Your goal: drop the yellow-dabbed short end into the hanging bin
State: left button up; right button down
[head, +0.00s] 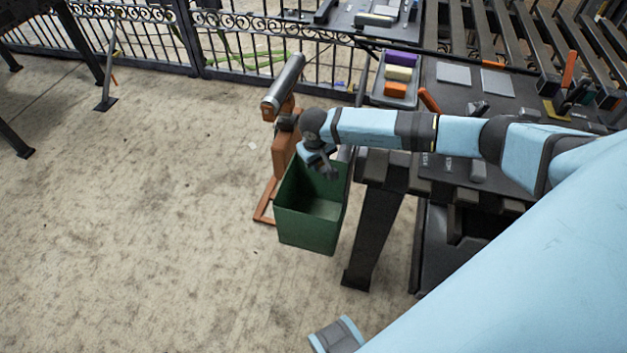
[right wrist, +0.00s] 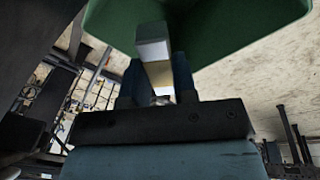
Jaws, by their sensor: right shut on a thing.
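The green hanging bin (head: 308,228) hangs at the left end of the dark bench, with its open top facing up. The part of its inside that I can see looks bare. My right gripper (head: 324,170) points down over the bin's mouth. In the right wrist view my right gripper (right wrist: 157,92) is shut on the short end (right wrist: 153,50), a pale grey block with a dull yellow part nearer the jaws. The green bin (right wrist: 225,30) fills the background beyond the block there. In the head view the block is too small to make out. My left gripper is not in view.
An orange stand (head: 281,150) with a grey cylinder (head: 284,85) on top stands close behind the bin. A tray with purple, cream and orange blocks (head: 398,73) sits at the bench's back edge. A black railing (head: 250,45) runs behind.

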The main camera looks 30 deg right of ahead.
jog(key=shift+f, duration=0.4)
jog(key=c, duration=0.8)
grip_release()
jog(key=r, duration=0.4)
jog(key=s+a+r, duration=0.1)
jog(key=r, duration=0.4)
jog(key=a+r, duration=0.1)
jog(key=r, duration=0.3)
jog(key=shift+s+r+p, duration=0.2)
jog(key=shift+r+p, duration=0.1)
jog(key=shift+p, duration=0.1)
